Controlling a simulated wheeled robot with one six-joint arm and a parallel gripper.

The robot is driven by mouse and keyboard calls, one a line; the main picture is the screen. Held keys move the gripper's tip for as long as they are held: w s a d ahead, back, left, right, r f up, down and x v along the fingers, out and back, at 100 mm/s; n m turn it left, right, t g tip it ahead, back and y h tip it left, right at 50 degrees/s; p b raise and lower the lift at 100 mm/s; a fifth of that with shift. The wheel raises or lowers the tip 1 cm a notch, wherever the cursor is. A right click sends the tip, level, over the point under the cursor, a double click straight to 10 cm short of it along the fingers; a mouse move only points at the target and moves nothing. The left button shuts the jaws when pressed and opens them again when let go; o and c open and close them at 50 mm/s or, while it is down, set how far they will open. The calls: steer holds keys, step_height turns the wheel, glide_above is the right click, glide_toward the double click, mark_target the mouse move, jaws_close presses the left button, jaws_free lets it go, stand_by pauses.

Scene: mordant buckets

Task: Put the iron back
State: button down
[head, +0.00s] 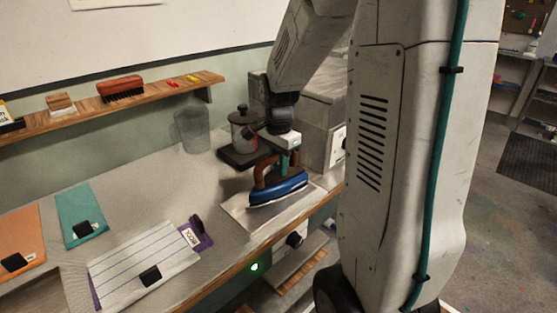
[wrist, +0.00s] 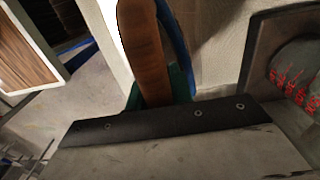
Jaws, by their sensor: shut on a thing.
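The iron (head: 278,192) has a blue body and a brown arched handle. It is over a pale metal plate (head: 240,216) near the bench's front edge; I cannot tell whether it touches the plate. My gripper (head: 287,157) comes down from above and is shut on the handle. In the wrist view the brown handle (wrist: 142,50) rises between my green fingertips (wrist: 160,92), with a strip of the blue body (wrist: 179,40) beside it. The fingers are partly hidden by the gripper's own housing.
A lidded grey pot (head: 241,128) on a dark base stands close behind the iron. A clear beaker (head: 192,130) is further left, and a grey box (head: 318,125) is right. A striped cloth (head: 135,262) lies front left. A shelf (head: 150,97) runs along the wall.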

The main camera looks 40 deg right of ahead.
steer(key=shift+f, duration=0.1)
steer(key=c, duration=1.2)
jaws_free()
steer(key=shift+c, duration=0.2)
